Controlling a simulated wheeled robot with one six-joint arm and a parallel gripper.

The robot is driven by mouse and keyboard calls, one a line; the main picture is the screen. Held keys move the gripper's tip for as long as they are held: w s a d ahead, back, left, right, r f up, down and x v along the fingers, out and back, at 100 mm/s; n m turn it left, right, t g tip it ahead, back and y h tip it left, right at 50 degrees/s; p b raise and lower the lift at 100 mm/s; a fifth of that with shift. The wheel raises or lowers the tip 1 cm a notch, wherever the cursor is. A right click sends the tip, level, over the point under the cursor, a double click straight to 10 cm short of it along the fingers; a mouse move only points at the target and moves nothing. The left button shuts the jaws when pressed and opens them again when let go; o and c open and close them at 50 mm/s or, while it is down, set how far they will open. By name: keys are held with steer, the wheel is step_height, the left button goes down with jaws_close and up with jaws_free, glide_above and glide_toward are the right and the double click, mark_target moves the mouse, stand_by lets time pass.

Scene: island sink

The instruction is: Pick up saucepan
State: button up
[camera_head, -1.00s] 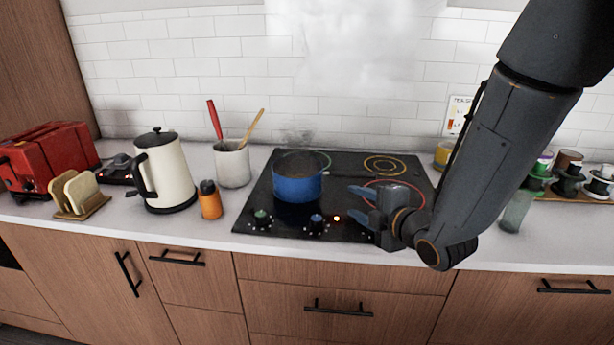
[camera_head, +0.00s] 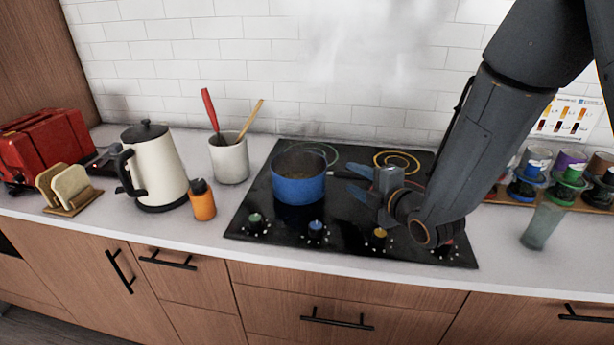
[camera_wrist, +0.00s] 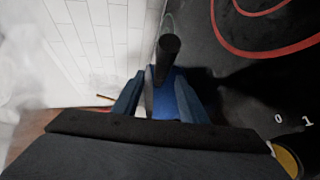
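The blue saucepan (camera_head: 298,183) sits upright on the black cooktop, left of centre, with its dark handle (camera_head: 343,175) pointing right toward my gripper. My gripper (camera_head: 356,180) is to the right of the pan at handle height, with its blue fingers apart and pointing left.
The cooktop (camera_head: 265,210) has several knobs along its front. To the left stand a utensil crock (camera_head: 229,162), an orange bottle (camera_head: 202,203), a kettle (camera_head: 158,170) and a red toaster (camera_head: 45,148). A glass (camera_head: 543,225) and coffee pods are at right.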

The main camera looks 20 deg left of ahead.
mark_target(351, 177)
steer(key=shift+p+x, duration=0.8)
steer(key=shift+x, duration=1.3)
jaws_close()
